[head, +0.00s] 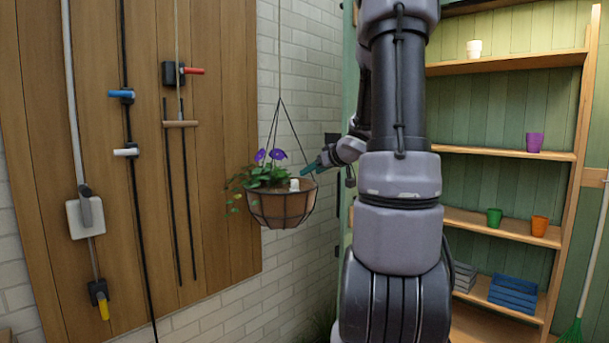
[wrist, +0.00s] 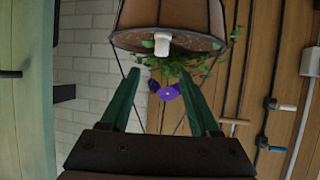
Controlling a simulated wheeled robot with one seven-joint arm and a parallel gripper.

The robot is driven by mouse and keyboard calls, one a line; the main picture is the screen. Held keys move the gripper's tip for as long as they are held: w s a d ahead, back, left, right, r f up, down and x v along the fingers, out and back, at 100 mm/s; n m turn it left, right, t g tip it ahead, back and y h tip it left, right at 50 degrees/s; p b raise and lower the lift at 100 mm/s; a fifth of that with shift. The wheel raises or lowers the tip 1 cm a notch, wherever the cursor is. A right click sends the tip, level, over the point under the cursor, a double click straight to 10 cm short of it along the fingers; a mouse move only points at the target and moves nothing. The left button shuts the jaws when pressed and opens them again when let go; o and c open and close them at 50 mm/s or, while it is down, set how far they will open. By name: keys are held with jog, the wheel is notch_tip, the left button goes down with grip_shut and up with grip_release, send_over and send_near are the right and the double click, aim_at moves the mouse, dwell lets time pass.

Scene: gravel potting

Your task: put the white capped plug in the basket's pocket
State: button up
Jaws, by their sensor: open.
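The hanging basket (head: 284,211) has a brown liner in a dark wire frame and holds a leafy plant with purple flowers (head: 278,154). The white capped plug (head: 294,184) is in the basket, right of the plant and near the rim. In the wrist view the basket (wrist: 200,18) is inverted, with the plug (wrist: 162,42) showing white at its rim. I cannot tell how deep the plug sits or make out the pocket. My gripper (head: 308,169) is just above and right of the plug. In the wrist view its teal fingers (wrist: 158,76) are apart, with nothing held between them.
The basket hangs on dark cords (head: 272,125) near a white brick wall (head: 300,60). A wooden panel with levers (head: 150,200) is at left. Shelves with a purple pot (head: 534,142), a green pot (head: 494,217) and an orange pot (head: 539,226) stand at right.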

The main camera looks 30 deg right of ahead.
jog(key=s+a+r+m+h, duration=0.2)
jog(key=s+r+m+h, duration=0.15)
jog(key=r, duration=0.35)
jog(key=s+a+m+g+y, duration=0.1)
jog(key=s+a+g+y, duration=0.1)
jog(key=s+a, duration=0.7)
jog(key=s+a+f+m+g+y, duration=0.1)
jog(key=s+a+g+y, duration=0.1)
jog(key=s+a, duration=0.7)
jog(key=s+g, duration=0.1)
jog(key=s, duration=0.4)
jog(key=shift+g, duration=0.3)
